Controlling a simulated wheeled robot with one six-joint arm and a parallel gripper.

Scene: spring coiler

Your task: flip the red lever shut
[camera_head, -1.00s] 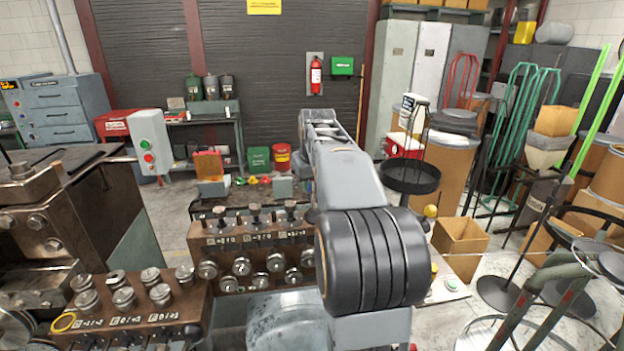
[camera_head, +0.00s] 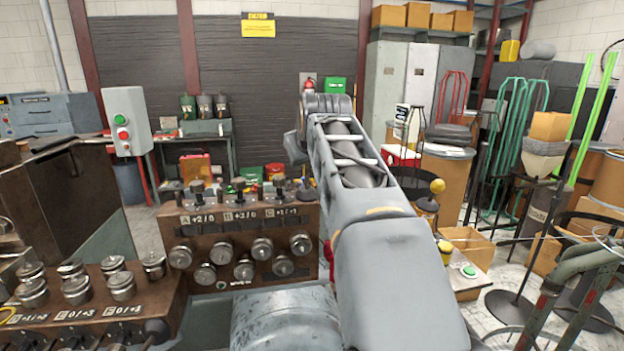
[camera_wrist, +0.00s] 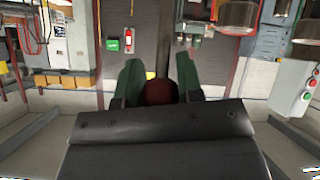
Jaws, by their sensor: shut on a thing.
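In the wrist view a dark red ball (camera_wrist: 160,93), which looks like the knob of the red lever, sits between the two green fingers of my gripper (camera_wrist: 158,80). The gripper is shut on it. The lower part of the knob is hidden behind the dark gripper body. The lever's shaft cannot be made out in the wrist view. In the head view a small sliver of red (camera_head: 329,252) shows at the left edge of my arm; whether it belongs to the lever I cannot tell. My gripper is hidden behind my arm there.
A brown block with several metal knobs (camera_head: 225,225) stands left of my arm. Another knobbed block (camera_head: 120,300) is at lower left. A grey box with green and red buttons (camera_head: 126,121) stands behind. Stands and a cardboard box (camera_head: 466,241) crowd the right.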

